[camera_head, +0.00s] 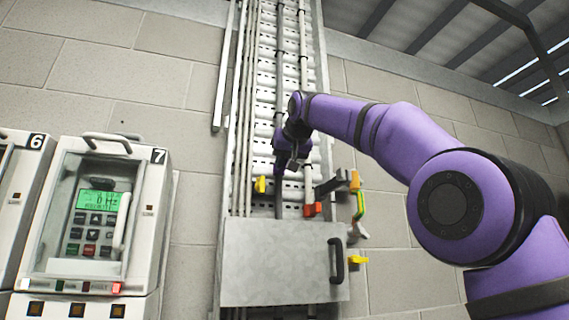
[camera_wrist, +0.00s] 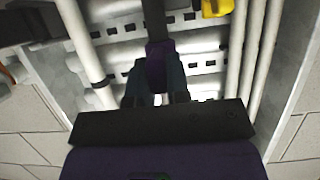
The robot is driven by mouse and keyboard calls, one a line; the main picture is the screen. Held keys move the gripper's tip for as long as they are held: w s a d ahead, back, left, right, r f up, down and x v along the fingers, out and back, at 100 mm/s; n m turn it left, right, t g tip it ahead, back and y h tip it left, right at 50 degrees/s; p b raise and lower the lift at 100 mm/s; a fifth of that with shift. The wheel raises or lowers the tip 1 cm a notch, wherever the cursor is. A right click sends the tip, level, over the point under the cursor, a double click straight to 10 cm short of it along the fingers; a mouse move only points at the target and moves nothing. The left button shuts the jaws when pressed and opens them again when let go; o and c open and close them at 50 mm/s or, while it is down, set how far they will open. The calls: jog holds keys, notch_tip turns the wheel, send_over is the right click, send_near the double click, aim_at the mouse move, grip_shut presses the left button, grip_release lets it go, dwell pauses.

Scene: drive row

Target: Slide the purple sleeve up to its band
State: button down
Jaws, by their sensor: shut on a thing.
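The purple sleeve (camera_wrist: 157,66) sits around a dark upright pipe (camera_wrist: 154,20) in the wrist view. My gripper (camera_wrist: 155,82) has a finger on each side of the sleeve and is shut on it. In the head view my gripper (camera_head: 281,164) is at the same dark pipe, in front of the cable ladder. There the sleeve is hard to tell from my purple wrist. I cannot make out the band in either view.
A yellow piece (camera_head: 260,184) is just left of the pipe. A drive cabinet numbered 7 (camera_head: 160,190) stands at left. Pale pipes (camera_wrist: 84,45) run alongside.

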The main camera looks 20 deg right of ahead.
jog(key=c, duration=1.1)
grip_release()
jog(key=shift+s+r, duration=0.1)
jog(key=shift+r, duration=0.15)
jog(key=shift+f, duration=0.1)
jog(key=v, duration=1)
jog(key=shift+s, duration=0.3)
jog(key=s+d+f+g, duration=0.2)
jog(key=s+f, duration=0.7)
jog(key=f, duration=0.9)
jog(key=s+d+f+g, duration=0.2)
jog(key=s+f, duration=0.7)
jog(key=f, duration=0.9)
jog(key=s+d+f+g, duration=0.3)
jog(key=s+f, duration=0.5)
jog(key=f, duration=1.1)
jog(key=shift+s+g, duration=0.4)
jog(key=shift+g, duration=0.2)
